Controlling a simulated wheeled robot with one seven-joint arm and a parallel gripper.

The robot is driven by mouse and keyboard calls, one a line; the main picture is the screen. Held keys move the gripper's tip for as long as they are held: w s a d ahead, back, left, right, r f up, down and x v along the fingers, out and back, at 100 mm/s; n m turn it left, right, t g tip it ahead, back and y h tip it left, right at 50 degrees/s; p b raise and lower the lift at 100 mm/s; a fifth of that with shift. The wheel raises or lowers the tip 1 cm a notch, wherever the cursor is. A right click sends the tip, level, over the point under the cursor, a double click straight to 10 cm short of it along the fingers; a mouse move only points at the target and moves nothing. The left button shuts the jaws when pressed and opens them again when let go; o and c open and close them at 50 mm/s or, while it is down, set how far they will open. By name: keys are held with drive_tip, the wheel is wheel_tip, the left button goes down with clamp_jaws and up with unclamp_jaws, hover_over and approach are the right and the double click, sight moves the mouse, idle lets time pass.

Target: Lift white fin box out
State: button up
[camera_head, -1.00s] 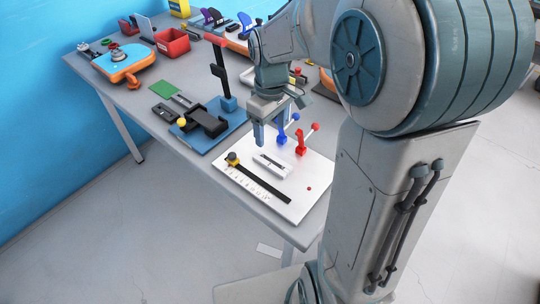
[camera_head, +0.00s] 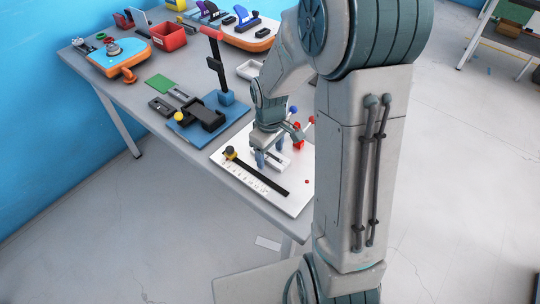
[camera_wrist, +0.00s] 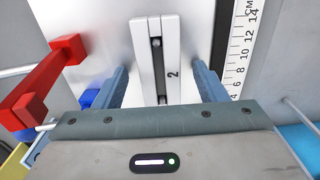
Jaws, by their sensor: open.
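The white fin box (camera_wrist: 172,55) is a narrow white block with a dark central slot and the number 2 on it. It lies on the white board (camera_head: 232,168) at the table's near end. It also shows in the head view (camera_head: 278,161), partly hidden by my gripper. My gripper (camera_wrist: 160,85) is open, with one blue-grey finger on each side of the box. In the wrist view there are gaps between the fingers and the box. I cannot tell how far down the fingertips reach.
A red toggle clamp (camera_wrist: 45,80) stands close to my gripper, with a blue clamp (camera_head: 293,110) beside it. A black ruler rail with a scale (camera_head: 262,179) lies along the board's front. A blue fixture (camera_head: 205,125) stands farther back.

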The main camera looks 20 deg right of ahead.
drive_tip(key=c, duration=1.1)
drive_tip(key=shift+r, duration=0.15)
